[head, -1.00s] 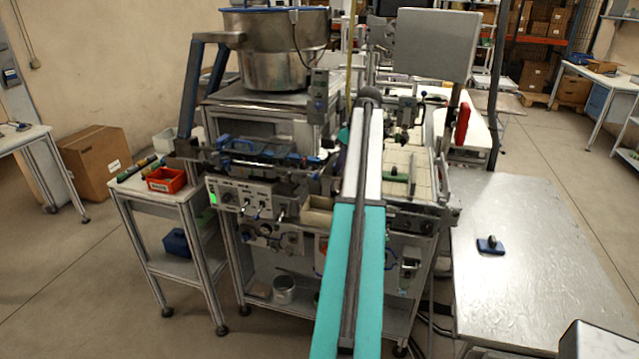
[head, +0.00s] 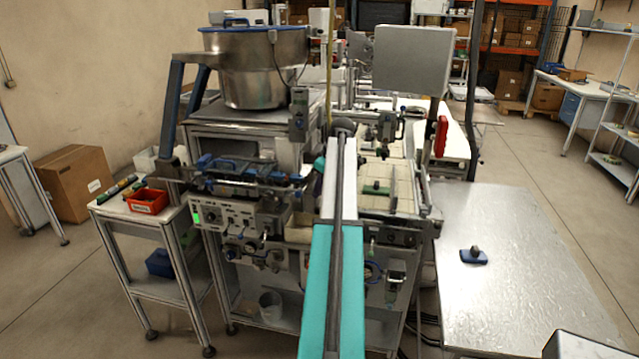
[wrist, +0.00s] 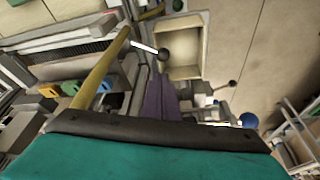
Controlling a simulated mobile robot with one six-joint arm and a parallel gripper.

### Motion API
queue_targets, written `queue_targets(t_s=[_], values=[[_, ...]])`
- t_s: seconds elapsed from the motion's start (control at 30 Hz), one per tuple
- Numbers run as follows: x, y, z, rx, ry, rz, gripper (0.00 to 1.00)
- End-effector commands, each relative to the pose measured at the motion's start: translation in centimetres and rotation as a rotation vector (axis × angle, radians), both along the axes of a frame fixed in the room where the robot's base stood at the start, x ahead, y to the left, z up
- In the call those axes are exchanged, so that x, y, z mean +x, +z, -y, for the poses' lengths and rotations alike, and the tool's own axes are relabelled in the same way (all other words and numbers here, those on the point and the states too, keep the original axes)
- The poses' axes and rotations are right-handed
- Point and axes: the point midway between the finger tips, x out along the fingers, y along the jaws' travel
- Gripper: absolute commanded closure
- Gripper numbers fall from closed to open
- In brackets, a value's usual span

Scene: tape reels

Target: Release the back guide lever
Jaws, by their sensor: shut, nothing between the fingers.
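My gripper (wrist: 158,84) shows in the wrist view as a dark purple, narrow shape above the teal edge of my arm; its fingers are together and hold nothing. A lever with a black ball knob (wrist: 164,54) on a pale rod lies just above it, apart from the tips. A second black-knobbed lever (wrist: 231,84) is to the right, and a blue ball knob (wrist: 249,120) is lower right. I cannot tell which is the back guide lever. In the head view my teal-and-white arm reaches over the machine (head: 240,215) and hides its middle; the gripper is not clear there.
A yellow rod (wrist: 100,78) crosses the wrist view left of the gripper. An open beige bin (wrist: 186,66) is just above right. In the head view, a metal bowl (head: 255,68) stands back left, and a metal table (head: 530,260) at right is mostly clear.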

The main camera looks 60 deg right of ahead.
Motion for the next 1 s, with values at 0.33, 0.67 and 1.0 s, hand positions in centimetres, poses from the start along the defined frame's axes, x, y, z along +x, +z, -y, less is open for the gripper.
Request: queue_targets(t_s=[0.33, 0.67, 1.0], values=[[1.3, -3.5, 0.0, 0.002, 0.001, -0.001, 1.0], [2.0, -5.2, 0.0, 0.0, 0.002, 0.0, 1.0], [2.0, -5.3, 0.0, -0.001, 0.002, 0.0, 1.0]])
